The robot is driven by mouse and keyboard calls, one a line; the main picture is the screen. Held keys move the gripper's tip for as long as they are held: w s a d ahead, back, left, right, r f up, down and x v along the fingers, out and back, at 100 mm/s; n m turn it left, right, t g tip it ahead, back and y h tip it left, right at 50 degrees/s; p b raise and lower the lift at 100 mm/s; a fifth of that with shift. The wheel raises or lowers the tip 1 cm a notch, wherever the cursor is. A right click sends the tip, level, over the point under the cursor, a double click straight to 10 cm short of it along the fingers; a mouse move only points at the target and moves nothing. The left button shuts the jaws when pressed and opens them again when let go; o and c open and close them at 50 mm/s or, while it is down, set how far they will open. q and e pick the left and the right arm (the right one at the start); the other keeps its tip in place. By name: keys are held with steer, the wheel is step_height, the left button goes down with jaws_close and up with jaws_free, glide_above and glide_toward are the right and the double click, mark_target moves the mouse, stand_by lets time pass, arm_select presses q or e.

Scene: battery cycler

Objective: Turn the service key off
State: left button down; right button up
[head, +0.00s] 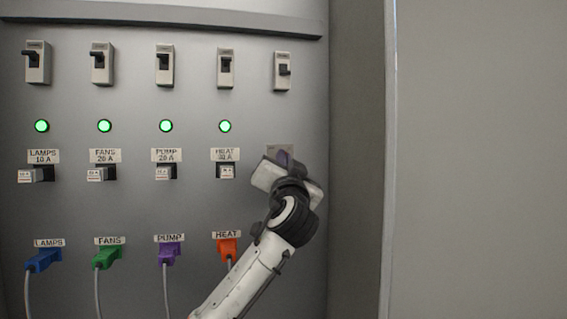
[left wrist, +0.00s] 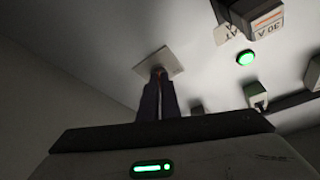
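The service key's pale square plate (head: 274,149) is on the grey panel at the right end of the breaker row. My left gripper (head: 283,160) is right in front of it and hides most of the key and the lower part of the plate. In the left wrist view, the plate (left wrist: 174,63) is straight ahead of the fingers. The two dark fingers (left wrist: 158,82) are close together, with a small part of the key between their tips at the plate. The key's turn angle cannot be made out. My right gripper is not in view.
Switches (head: 282,71) line the top of the panel. Green lamps (head: 225,126) are lit above the labelled breakers (head: 226,171). The HEAT breaker is just left of my gripper. Coloured plugs (head: 228,247) with cables sit below. A side wall (head: 357,160) stands to the right.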

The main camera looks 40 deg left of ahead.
arm_select(q)
steer(key=n+g+y+b, duration=0.1)
steer(key=n+g+b, duration=0.1)
steer(key=n, duration=0.3)
steer(key=n+g+y+b, duration=0.2)
steer(key=n+b, duration=0.1)
steer(key=n, duration=0.3)
steer(key=n+g+y+b, duration=0.2)
steer(key=n, duration=0.3)
steer(key=shift+w+d+n+g, duration=0.25)
steer(key=shift+n+g, duration=0.15)
steer(key=shift+n+y, duration=0.3)
steer(key=c, duration=2.4)
jaws_free()
steer(key=shift+c, duration=0.2)
steer(key=o, duration=0.4)
steer(key=shift+o, duration=0.2)
